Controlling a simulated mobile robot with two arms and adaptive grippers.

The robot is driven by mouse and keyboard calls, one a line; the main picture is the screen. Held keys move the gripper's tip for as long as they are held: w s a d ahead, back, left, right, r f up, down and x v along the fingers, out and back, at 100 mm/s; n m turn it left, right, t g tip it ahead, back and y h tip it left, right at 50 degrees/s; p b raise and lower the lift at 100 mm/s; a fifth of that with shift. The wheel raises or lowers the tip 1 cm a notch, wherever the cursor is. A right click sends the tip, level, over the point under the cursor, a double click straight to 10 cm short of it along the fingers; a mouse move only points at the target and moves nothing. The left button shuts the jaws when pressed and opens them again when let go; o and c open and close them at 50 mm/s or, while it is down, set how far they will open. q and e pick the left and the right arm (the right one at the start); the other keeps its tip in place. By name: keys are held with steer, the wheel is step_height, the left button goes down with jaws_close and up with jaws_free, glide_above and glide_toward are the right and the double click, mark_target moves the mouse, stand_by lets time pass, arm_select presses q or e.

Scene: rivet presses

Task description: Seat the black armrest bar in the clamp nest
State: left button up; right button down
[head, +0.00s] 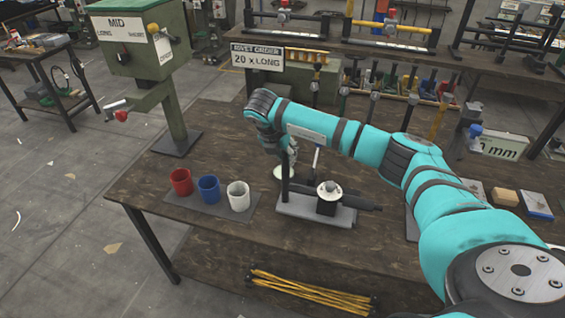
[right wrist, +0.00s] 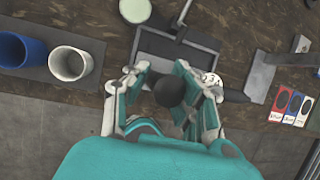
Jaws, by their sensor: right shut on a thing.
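The black armrest bar (head: 285,186) stands upright at the left end of the clamp nest's grey base (head: 305,209). In the right wrist view I see the bar's dark rounded end (right wrist: 170,91) between the fingers. My right gripper (right wrist: 168,88) is shut on it; in the head view it is partly hidden by the arm. The nest also shows in the right wrist view (right wrist: 157,46), with a thin upright lever and a dark block with a silver top. I cannot tell whether the bar's lower end touches the nest. My left gripper is out of view.
Red (head: 181,182), blue (head: 209,189) and white (head: 238,196) cups stand on a dark mat left of the nest. A pale round disc (head: 284,173) is behind it. A green press (head: 150,60) stands at the back left. Yellow rods (head: 310,291) lie below the tabletop.

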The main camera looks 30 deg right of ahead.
steer(key=w+d+b, duration=0.3)
steer(key=w+d, duration=0.1)
steer(key=shift+d+f, duration=0.15)
steer(key=shift+d, duration=0.15)
stand_by(0.5)
steer(key=shift+f+b, duration=0.1)
steer(key=shift+b, duration=0.2)
steer(key=shift+f+b, duration=0.35)
steer(key=shift+f, duration=0.1)
stand_by(1.5)
steer(key=shift+f+b, duration=1.05)
steer(key=shift+f, duration=0.05)
steer(key=c, duration=1)
jaws_free()
steer(key=shift+s, duration=0.1)
